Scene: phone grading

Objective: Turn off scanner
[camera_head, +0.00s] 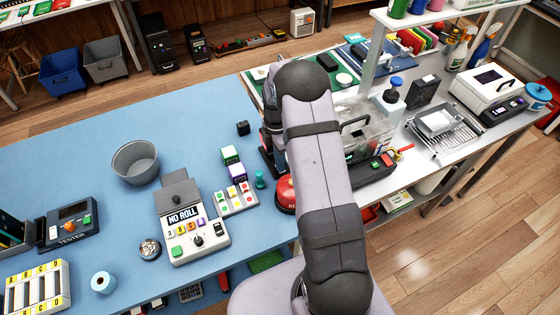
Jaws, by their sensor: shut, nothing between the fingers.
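No device in view carries a readable scanner label, so I cannot tell for sure which is the scanner. A clear-lidded machine (378,127) with a dark handle stands right of my arm; its dark front panel (372,168) has a small green light. My arm covers its left part. A white machine (482,86) with a dark window and dark control panel (503,108) stands at the far right. My gripper (268,150) shows only as dark parts at my arm's left edge, near a red dome (285,192). It is shut and empty; its fingertips are mostly hidden.
The blue table (75,160) holds a grey bin (136,161), a NO ROLL label machine (187,225), a button pad (236,198) and a tester (69,226). A wire rack (445,130) and blue-topped pump bottle (393,94) stand right. The blue table's back left is clear.

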